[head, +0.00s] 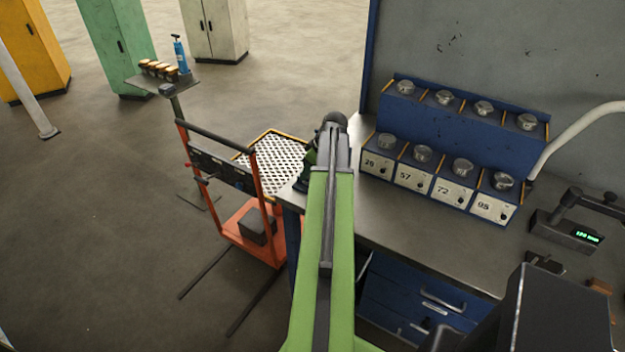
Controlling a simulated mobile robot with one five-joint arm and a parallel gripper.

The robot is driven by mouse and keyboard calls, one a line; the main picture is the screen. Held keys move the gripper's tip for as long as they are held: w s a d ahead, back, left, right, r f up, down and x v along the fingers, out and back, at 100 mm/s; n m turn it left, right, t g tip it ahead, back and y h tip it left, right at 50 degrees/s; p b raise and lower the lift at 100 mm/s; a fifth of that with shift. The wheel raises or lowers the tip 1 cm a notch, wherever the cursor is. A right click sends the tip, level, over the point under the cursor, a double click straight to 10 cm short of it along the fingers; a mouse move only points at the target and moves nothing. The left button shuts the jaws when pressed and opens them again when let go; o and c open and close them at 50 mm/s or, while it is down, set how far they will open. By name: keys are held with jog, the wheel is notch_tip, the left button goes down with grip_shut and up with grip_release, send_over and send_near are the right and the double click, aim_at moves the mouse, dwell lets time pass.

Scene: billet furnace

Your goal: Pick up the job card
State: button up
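I cannot pick out a job card in the head view. My green arm link rises through the middle of the picture and hides part of the bench's left end and the floor behind it. I cannot make out my gripper's fingers anywhere in this view.
A grey-topped workbench (415,232) with blue drawers (405,300) fills the right. On it stand a two-tier blue rack (450,133) with numbered plates and metal pieces, and a gauge with a green display (580,236). An orange trolley (232,222) stands left of the bench. The left floor is open.

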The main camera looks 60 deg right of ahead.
jog(key=shift+r, duration=0.1)
grip_shut()
jog(key=shift+r, duration=0.1)
dwell(0.3)
